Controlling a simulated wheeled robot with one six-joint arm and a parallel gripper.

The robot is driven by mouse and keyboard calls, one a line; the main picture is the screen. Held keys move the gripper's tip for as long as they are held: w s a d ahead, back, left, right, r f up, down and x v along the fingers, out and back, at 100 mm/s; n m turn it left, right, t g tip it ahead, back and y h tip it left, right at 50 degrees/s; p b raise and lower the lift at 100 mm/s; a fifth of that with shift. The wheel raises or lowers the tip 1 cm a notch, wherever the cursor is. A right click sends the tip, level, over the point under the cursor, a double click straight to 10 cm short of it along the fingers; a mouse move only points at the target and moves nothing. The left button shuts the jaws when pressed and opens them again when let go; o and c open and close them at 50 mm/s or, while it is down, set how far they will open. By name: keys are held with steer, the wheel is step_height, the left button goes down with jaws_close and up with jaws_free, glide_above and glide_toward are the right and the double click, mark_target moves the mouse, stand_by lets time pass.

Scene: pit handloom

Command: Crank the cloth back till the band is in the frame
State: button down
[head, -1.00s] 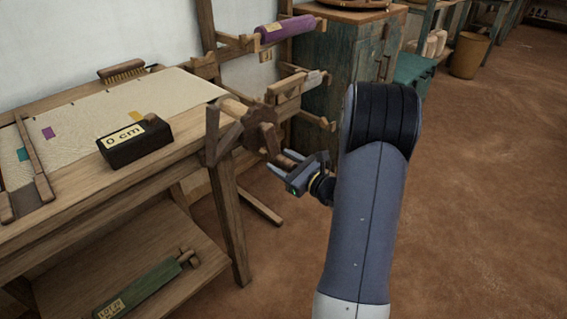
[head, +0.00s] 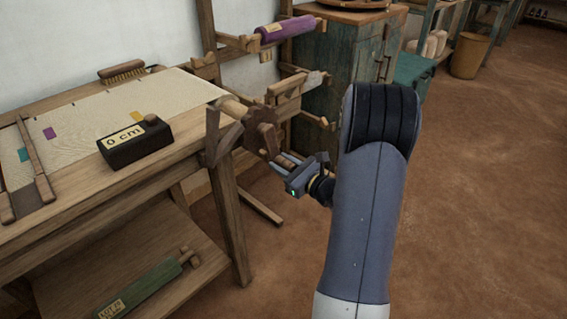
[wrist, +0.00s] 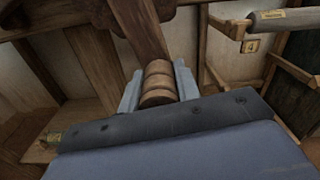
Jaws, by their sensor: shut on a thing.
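My gripper (head: 289,170) is at the right end of the loom, shut on the wooden crank handle (wrist: 158,82), which shows between its two fingers in the wrist view. The crank's toothed wheel (head: 265,136) sits at the end of the cloth roller. The cream cloth (head: 110,107) lies stretched over the loom. It carries a purple patch (head: 50,133), a teal patch (head: 23,154) and a yellow patch (head: 137,115). A wooden frame (head: 37,160) stands across the cloth at the left. A dark counter block (head: 135,146) reads "0 cm".
A brush (head: 121,71) lies at the cloth's back edge. A purple roll (head: 285,30) rests on a rack behind the crank. A green cabinet (head: 345,65) stands behind my arm. A green labelled board (head: 145,287) lies on the lower shelf. The floor at the right is clear.

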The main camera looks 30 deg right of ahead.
steer(key=s+a+r+m+p, duration=0.1)
steer(key=s+a+m+p, duration=0.1)
steer(key=a+m+p, duration=0.3)
steer(key=shift+s+a+m, duration=0.25)
steer(key=shift+a+m, duration=0.65)
steer(key=shift+m, duration=0.9)
steer(key=c, duration=1.1)
jaws_free()
steer(key=shift+o, duration=0.2)
steer(key=p+v, duration=0.1)
steer(key=v, duration=0.9)
steer(key=shift+s, duration=0.4)
steer(key=shift+w+d+r, duration=0.1)
